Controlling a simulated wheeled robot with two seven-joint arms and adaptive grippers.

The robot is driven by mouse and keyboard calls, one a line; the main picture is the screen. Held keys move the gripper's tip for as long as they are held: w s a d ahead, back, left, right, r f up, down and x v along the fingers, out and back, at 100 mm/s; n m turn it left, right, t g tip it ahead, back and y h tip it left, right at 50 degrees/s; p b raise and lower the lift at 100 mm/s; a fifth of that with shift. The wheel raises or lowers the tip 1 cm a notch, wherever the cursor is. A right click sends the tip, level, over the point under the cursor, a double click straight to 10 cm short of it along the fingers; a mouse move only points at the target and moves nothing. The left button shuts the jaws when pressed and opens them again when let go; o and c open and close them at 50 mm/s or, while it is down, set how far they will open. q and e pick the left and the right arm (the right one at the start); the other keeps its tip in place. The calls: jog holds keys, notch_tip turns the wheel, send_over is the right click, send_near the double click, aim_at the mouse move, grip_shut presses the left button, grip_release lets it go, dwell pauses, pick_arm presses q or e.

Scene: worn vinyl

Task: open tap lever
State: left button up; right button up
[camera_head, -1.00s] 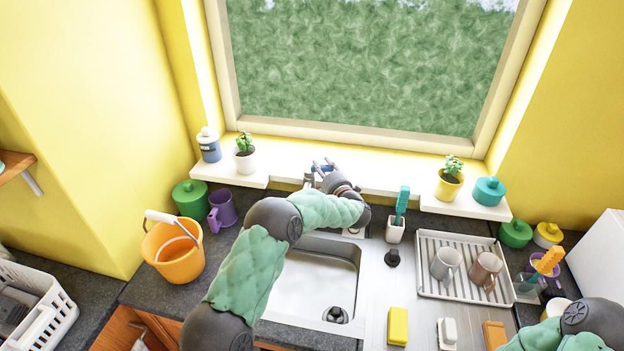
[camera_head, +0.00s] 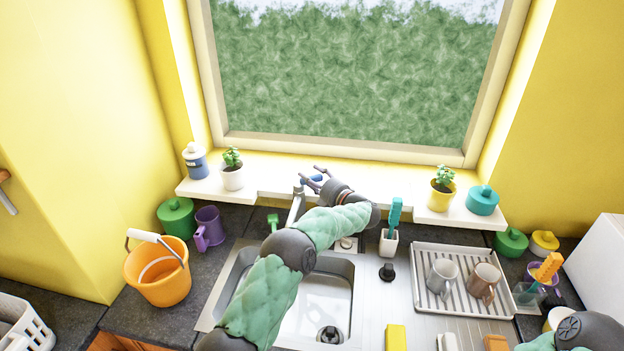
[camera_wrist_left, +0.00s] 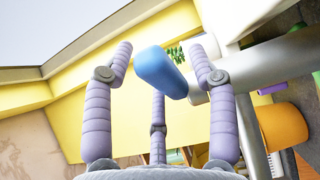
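The metal tap (camera_head: 296,208) stands behind the sink, in front of the window sill. Its blue lever (camera_wrist_left: 160,72) shows large in the left wrist view, in the space between my gripper's fingers. In the head view the lever (camera_head: 311,181) is partly hidden by my fingers. My left gripper (camera_head: 314,177) is open at the top of the tap, its fingers spread around the lever. In the wrist view the gripper (camera_wrist_left: 166,76) shows gaps between its fingers and the lever; I cannot tell whether any finger touches it. My right gripper is out of view; only my right arm shows at bottom right.
The sink (camera_head: 318,298) lies below my left arm. A scrub-brush holder (camera_head: 388,243) and a dish rack (camera_head: 428,299) with two mugs stand to the right. An orange bucket (camera_head: 158,283) and purple mug (camera_head: 209,227) stand left. The window sill (camera_head: 385,184) is close behind the gripper.

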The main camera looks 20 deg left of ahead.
pick_arm(q)
jog(key=v, duration=1.2)
dwell(0.4)
